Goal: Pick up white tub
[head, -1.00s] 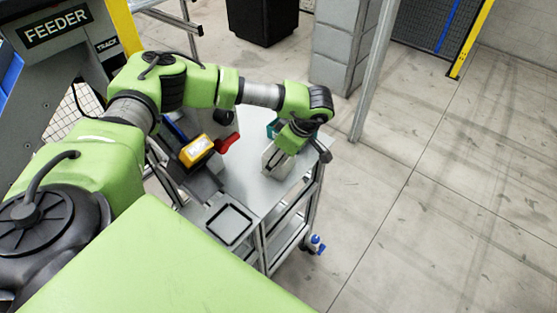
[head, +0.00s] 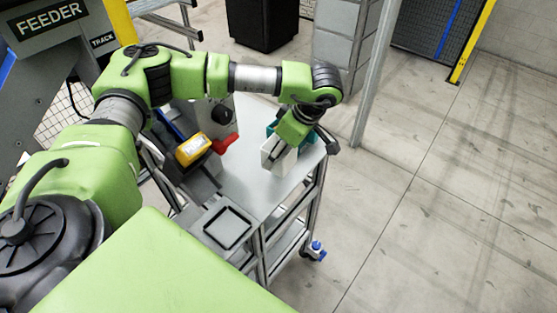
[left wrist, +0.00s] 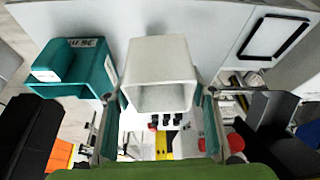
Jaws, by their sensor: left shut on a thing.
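The white tub (head: 275,154) is an open, box-shaped container at the far end of the grey cart top, in the head view. In the left wrist view the white tub (left wrist: 160,62) sits between the two fingers, its open mouth facing the camera. My left gripper (head: 285,146) is shut on the tub, with a finger against each side (left wrist: 163,100). The arm hides part of the tub in the head view. I cannot tell for sure whether its base is clear of the cart. My right gripper is not in view.
A teal bin (left wrist: 80,68) stands close beside the tub; it is partly hidden in the head view (head: 307,133). The grey cart (head: 247,180) also carries a yellow item (head: 192,148), a red item (head: 225,143) and a square tray (head: 228,227). Open floor lies right of the cart.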

